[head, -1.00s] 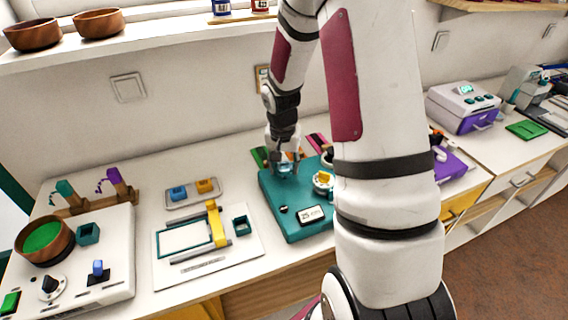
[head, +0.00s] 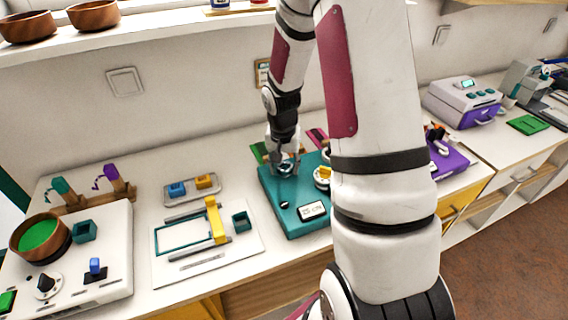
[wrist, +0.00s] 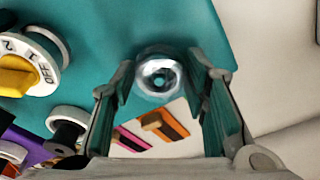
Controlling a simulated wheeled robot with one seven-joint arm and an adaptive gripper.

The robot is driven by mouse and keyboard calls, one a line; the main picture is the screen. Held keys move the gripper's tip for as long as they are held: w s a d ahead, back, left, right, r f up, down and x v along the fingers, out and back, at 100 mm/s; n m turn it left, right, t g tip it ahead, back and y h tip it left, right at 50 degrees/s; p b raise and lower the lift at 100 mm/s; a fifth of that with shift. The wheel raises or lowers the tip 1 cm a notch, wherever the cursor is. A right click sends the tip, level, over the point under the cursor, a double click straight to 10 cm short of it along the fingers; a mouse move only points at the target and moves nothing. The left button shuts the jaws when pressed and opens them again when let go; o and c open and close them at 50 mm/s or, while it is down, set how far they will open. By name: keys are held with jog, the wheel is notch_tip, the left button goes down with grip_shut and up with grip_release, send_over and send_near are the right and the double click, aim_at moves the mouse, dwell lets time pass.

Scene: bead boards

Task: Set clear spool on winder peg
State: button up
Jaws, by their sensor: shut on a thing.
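The clear spool (wrist: 159,76) shows in the wrist view as a shiny, glassy ring with a teal centre. It sits between the fingers of my gripper (wrist: 160,90), which is shut on it. The teal winder (wrist: 105,25) fills the background behind the spool. In the head view my gripper (head: 284,167) is low over the back left part of the winder (head: 274,208). The spool is very small there. The winder peg is not clearly visible, and I cannot tell whether the spool is around it.
A yellow-handled dial (wrist: 22,75) stands on the winder beside the gripper. A white-rimmed black spool (wrist: 68,126) and pink and orange cards (wrist: 168,122) lie nearby.

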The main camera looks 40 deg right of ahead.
jog(key=o, duration=1)
jog(key=shift+c, duration=0.2)
jog(key=shift+r+p, duration=2)
jog(key=shift+r, duration=1.5)
